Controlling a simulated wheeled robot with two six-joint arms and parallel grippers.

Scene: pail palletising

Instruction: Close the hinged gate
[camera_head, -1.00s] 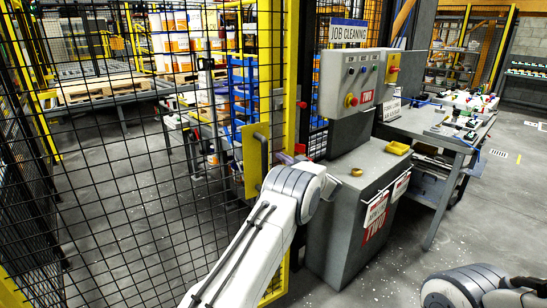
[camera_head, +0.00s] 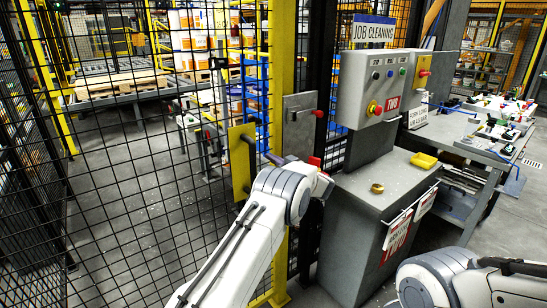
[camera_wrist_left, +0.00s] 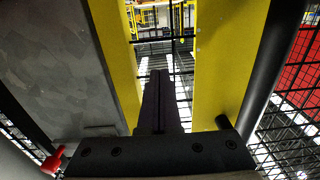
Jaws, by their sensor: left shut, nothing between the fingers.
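The hinged gate is a black mesh panel (camera_head: 120,190) filling the left of the head view, with a yellow plate (camera_head: 238,150) and a dark handle bar (camera_head: 247,158) at its right edge. In the left wrist view the fingers (camera_wrist_left: 160,95) point into a gap between a yellow strip (camera_wrist_left: 118,60) and the yellow plate (camera_wrist_left: 222,65); contact cannot be told. My right gripper is out of view.
A workbench (camera_head: 455,130) is further right. Pallets (camera_head: 120,88) lie beyond the mesh. Grey floor is open behind it.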

